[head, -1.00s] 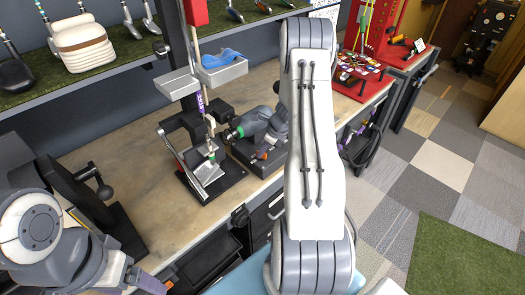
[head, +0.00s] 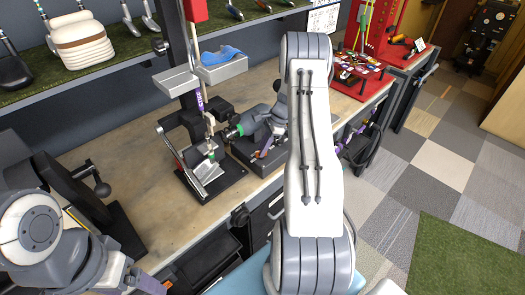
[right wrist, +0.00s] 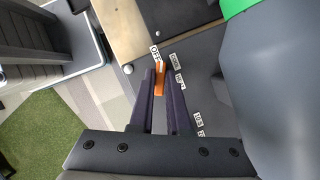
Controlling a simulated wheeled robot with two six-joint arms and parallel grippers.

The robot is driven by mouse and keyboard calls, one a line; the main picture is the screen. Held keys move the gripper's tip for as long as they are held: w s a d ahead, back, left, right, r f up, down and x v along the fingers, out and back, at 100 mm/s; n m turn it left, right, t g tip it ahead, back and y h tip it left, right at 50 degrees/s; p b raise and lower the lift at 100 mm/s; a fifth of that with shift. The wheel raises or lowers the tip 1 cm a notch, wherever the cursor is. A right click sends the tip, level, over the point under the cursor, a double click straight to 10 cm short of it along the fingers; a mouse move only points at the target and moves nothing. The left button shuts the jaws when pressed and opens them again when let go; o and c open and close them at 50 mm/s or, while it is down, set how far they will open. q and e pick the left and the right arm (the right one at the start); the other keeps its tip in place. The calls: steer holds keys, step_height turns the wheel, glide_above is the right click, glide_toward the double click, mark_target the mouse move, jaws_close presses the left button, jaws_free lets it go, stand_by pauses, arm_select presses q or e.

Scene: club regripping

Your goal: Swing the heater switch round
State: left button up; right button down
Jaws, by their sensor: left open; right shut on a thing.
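The heater (head: 250,128) is a grey device with a green band, on a dark base on the workbench. Its orange switch lever (right wrist: 161,80) shows in the right wrist view, standing between the purple fingers of my right gripper (right wrist: 160,76). These fingers are shut on the lever. A label reading OFF (right wrist: 155,53) sits just beyond the lever tip, and several more labels run down to the right, too small to read surely. My left gripper (head: 145,283) is open and empty at the lower left of the head view, away from the heater.
A club stand (head: 212,180) holds an upright shaft just left of the heater. A grey tray with a blue cloth (head: 222,57) hangs above it. A red rack (head: 378,50) stands at the right.

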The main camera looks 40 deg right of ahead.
steer(key=shift+n+g+b, duration=0.4)
steer(key=shift+n+b, duration=0.05)
steer(key=shift+n, duration=0.75)
steer(key=shift+r, duration=0.1)
steer(key=c, duration=0.9)
jaws_free()
